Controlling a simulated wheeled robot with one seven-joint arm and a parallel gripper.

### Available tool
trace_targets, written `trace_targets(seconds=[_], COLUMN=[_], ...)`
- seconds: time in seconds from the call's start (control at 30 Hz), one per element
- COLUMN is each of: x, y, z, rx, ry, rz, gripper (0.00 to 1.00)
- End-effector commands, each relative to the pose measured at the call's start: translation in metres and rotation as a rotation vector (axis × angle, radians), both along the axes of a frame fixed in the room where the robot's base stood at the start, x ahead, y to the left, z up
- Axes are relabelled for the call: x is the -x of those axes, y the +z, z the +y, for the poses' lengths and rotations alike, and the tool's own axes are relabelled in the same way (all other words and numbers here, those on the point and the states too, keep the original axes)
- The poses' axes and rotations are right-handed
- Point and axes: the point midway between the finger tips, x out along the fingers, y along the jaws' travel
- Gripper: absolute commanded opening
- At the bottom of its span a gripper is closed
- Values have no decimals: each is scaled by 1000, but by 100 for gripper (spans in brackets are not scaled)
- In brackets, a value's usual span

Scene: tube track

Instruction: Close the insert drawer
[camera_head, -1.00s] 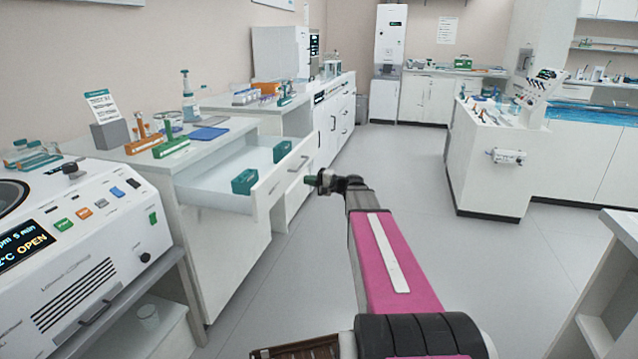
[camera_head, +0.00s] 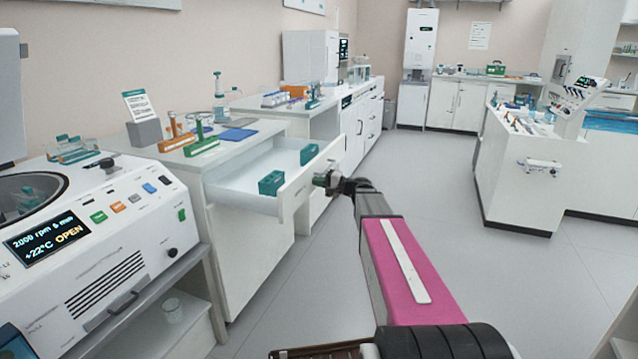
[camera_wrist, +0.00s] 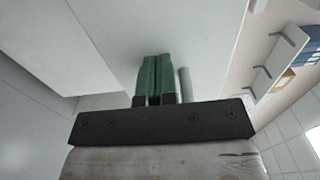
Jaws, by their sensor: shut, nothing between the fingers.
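The white insert drawer (camera_head: 240,186) stands open from the bench on the left in the head view. Two green racks, a near one (camera_head: 270,183) and a far one (camera_head: 309,154), sit inside it. My gripper (camera_head: 324,180) is shut and empty, just in front of the outer face of the drawer front (camera_head: 300,191). In the wrist view its green fingers (camera_wrist: 154,72) are together, pointing at a white panel. A grey bar (camera_wrist: 185,84) shows right beside the fingers. Whether they touch the panel I cannot tell.
A centrifuge (camera_head: 110,240) reading OPEN stands at the near left. Tube racks and a blue mat (camera_head: 238,135) lie on the bench top (camera_head: 262,129) above the drawer. The aisle floor (camera_head: 430,190) is clear; a white island (camera_head: 520,180) stands right.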

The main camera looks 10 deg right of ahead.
Motion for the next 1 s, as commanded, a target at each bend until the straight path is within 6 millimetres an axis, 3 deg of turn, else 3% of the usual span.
trace_targets(seconds=[0.17, 0.37, 1.0], x=[-8, -29, -119], y=[0, 0, -1], z=[14, 48, 201], rx=[0, -1, 0], ry=[3, 4, 3], rz=[0, -1, 0], gripper=[0, 0, 0])
